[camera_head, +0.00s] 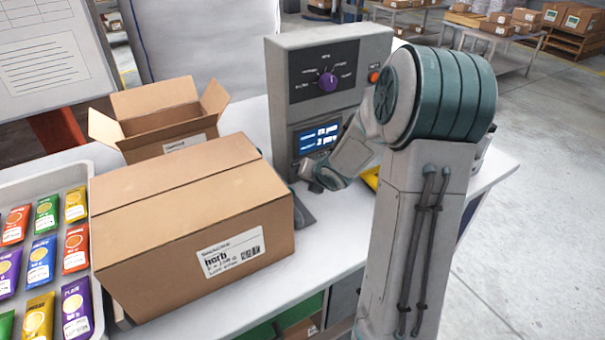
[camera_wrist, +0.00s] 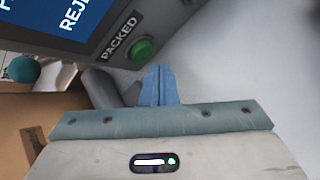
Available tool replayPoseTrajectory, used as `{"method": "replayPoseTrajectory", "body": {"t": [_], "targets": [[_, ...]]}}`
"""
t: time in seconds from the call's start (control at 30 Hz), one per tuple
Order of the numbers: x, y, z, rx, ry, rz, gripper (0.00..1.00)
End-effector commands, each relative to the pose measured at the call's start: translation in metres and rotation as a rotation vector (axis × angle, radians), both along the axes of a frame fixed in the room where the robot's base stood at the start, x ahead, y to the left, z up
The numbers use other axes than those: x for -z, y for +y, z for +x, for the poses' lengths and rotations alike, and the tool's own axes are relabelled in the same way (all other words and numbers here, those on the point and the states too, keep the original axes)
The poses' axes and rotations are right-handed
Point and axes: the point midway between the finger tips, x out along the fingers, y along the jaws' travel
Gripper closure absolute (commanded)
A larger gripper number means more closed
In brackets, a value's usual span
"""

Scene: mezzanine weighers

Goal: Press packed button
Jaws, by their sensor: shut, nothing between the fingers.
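The green packed button (camera_wrist: 143,48) sits on the grey control unit, beside its "PACKED" label (camera_wrist: 119,38) in the wrist view. My gripper (camera_wrist: 160,70) is shut and empty. Its blue fingertips lie just below and right of the button in that picture; whether they touch it I cannot tell. In the head view the control unit (camera_head: 283,85) stands on the white table, with a purple knob (camera_head: 328,82), an orange button (camera_head: 374,77) and a lit screen (camera_head: 318,137). My gripper (camera_head: 308,171) is low in front of it there, and the packed button is not visible.
A closed carton (camera_head: 190,225) stands left of my gripper, with an open carton (camera_head: 165,125) behind it. A grey tray (camera_head: 95,270) of colourful packets is at far left. A yellow thing (camera_head: 371,179) shows partly behind my arm.

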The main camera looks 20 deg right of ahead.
Motion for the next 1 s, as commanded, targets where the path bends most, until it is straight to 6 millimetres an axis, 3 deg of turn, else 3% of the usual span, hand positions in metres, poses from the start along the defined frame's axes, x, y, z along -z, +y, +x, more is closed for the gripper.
{"method": "replayPoseTrajectory", "body": {"t": [1.0], "targets": [[-0.0001,0.0014,0.0092,0.0,0.0,0.0,1.0]]}}
